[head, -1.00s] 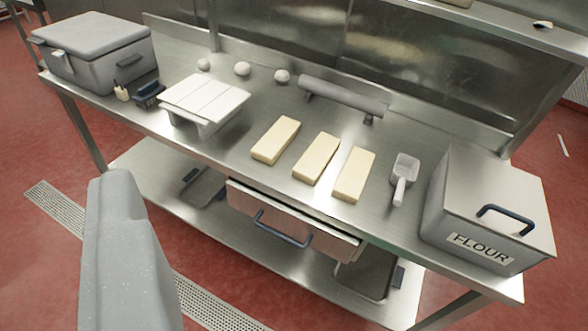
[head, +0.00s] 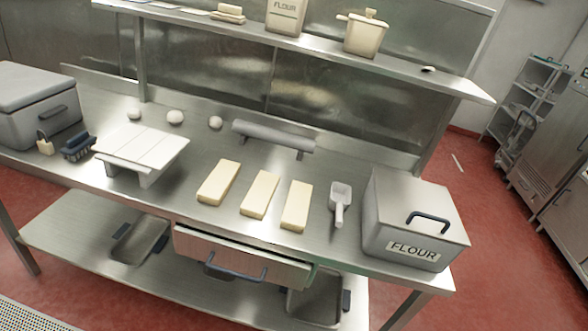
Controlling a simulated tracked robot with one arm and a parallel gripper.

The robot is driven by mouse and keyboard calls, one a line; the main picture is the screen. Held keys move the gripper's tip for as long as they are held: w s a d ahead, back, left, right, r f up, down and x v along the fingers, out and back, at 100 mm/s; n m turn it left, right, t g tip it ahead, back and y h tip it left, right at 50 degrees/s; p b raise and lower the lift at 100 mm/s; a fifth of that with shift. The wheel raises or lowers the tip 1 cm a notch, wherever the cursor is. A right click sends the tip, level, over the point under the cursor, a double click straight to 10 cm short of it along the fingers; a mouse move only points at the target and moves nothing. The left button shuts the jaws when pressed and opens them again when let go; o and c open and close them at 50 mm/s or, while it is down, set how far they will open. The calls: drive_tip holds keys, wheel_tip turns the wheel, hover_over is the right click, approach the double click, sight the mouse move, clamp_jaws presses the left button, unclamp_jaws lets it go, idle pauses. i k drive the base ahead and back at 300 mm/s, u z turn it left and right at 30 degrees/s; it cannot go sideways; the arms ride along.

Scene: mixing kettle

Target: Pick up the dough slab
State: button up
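Three pale yellow dough slabs lie side by side on the steel table (head: 180,203): a left one (head: 218,183), a middle one (head: 260,194) and a right one (head: 296,206). They lie flat and apart from each other, near the front half of the tabletop. Nothing covers them. My gripper is not in view.
A rolling pin on a stand (head: 272,137) lies behind the slabs. A scoop (head: 340,204) and a flour bin (head: 415,222) stand to their right, a white slatted board (head: 142,152) to their left. A drawer (head: 240,256) hangs below; a shelf (head: 300,43) runs above.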

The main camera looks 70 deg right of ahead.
sight(294, 217)
drive_tip(key=u, duration=0.1)
drive_tip(key=i, duration=1.25)
drive_tip(key=z, duration=1.95)
